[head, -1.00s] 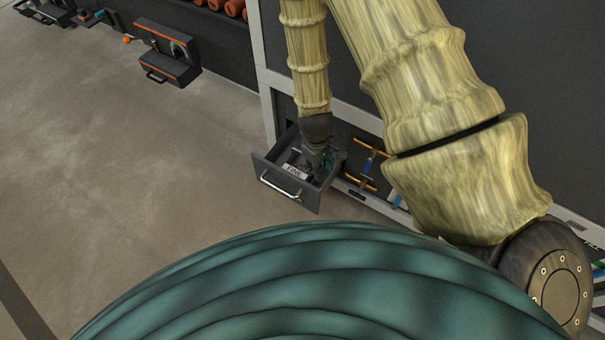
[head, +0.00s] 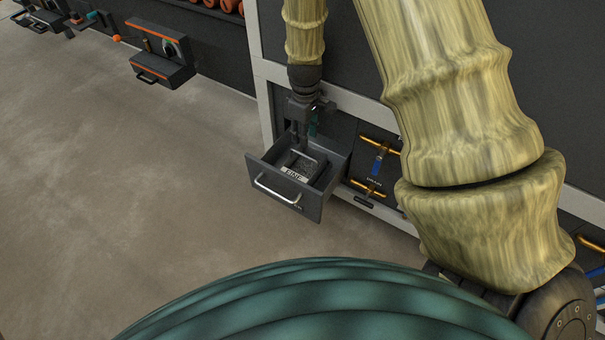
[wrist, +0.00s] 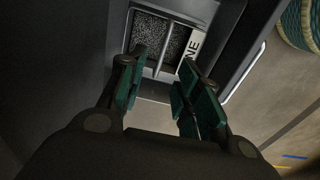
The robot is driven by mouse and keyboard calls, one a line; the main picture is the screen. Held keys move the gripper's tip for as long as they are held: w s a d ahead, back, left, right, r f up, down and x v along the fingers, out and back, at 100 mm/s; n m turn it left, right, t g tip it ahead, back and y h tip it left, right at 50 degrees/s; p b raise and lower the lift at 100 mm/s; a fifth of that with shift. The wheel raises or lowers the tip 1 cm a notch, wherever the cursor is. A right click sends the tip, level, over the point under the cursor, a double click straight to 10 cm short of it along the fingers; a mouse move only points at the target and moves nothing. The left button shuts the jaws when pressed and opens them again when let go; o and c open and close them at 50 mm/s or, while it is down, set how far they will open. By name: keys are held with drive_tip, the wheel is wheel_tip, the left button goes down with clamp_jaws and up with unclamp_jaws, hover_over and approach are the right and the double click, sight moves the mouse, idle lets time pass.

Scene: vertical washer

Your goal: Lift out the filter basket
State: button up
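The drawer (head: 257,174) stands open, its silver bar handle on its front. The filter basket (head: 306,164) sits inside, with dark mesh, a label ending in "NE" and a thin metal handle across it. In the wrist view the basket's mesh (wrist: 149,33), handle bar (wrist: 166,47) and label (wrist: 194,44) show just beyond the fingertips. My gripper (head: 303,128) is above the back part of the drawer, pointing down. In the wrist view my gripper (wrist: 163,66) is open, its teal pads apart on either side of the handle bar's line, with nothing between them.
An orange-handled valve panel (head: 376,166) is right of the drawer on the dark cabinet. An orange-trimmed box (head: 162,55) is on the wall at upper left. Bare concrete floor (head: 120,190) lies left and in front.

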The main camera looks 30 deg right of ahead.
sight(304, 156)
wheel_tip(304, 156, down, 5)
drive_tip(key=shift+f+b, duration=0.1)
drive_tip(key=shift+b, duration=0.8)
drive_tip(key=shift+s+a+f+b, duration=0.1)
drive_tip(key=shift+f+b, duration=0.65)
drive_tip(key=shift+f, duration=0.55)
drive_tip(key=shift+a+f+b, duration=0.1)
drive_tip(key=shift+f+b, duration=0.65)
drive_tip(key=shift+f, duration=0.5)
drive_tip(key=shift+c, duration=0.2)
clamp_jaws()
